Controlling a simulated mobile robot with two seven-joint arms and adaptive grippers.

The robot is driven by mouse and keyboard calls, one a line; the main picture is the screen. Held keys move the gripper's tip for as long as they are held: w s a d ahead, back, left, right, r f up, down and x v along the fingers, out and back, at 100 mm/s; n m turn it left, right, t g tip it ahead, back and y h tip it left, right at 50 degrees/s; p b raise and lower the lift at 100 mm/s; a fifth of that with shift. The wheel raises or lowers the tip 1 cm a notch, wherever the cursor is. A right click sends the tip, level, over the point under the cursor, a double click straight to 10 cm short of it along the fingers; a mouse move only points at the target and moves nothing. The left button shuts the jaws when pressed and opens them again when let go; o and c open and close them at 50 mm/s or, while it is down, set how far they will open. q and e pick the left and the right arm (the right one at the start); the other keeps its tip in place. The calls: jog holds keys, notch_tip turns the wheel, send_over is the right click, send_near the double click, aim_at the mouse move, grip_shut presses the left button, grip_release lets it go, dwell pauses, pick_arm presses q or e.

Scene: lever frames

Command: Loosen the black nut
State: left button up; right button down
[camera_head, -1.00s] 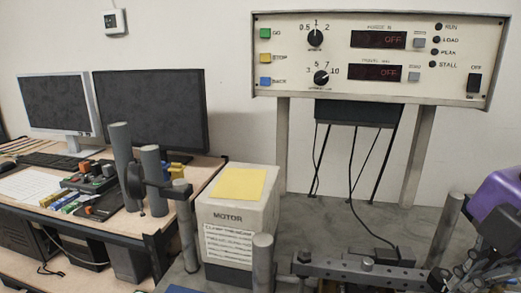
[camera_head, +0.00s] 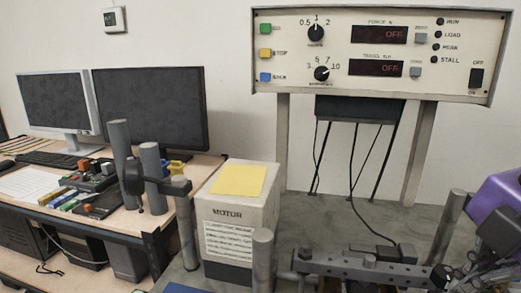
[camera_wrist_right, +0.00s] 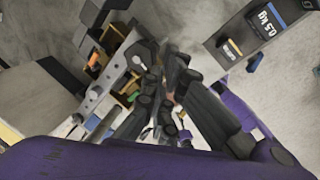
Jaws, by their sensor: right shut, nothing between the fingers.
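My right gripper (camera_head: 452,275) is at the lower right of the head view, beside the right end of a grey drilled bar (camera_head: 345,266). In the right wrist view my right gripper (camera_wrist_right: 167,95) is shut and empty, its dark fingers close to the drilled bar (camera_wrist_right: 100,98) and small fittings. My left gripper is not in view.
A white motor box (camera_head: 240,215) with a yellow note stands left of the bar. A control panel (camera_head: 380,55) hangs at the back, its displays reading OFF. Grey posts and a cable crowd the bench.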

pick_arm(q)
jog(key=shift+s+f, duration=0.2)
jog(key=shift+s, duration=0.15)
pick_arm(e)
jog(key=shift+w, duration=0.15)
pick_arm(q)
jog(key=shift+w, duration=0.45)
pick_arm(e)
jog(key=shift+w, duration=0.2)
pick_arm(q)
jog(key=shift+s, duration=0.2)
pick_arm(e)
jog(key=shift+d, duration=0.1)
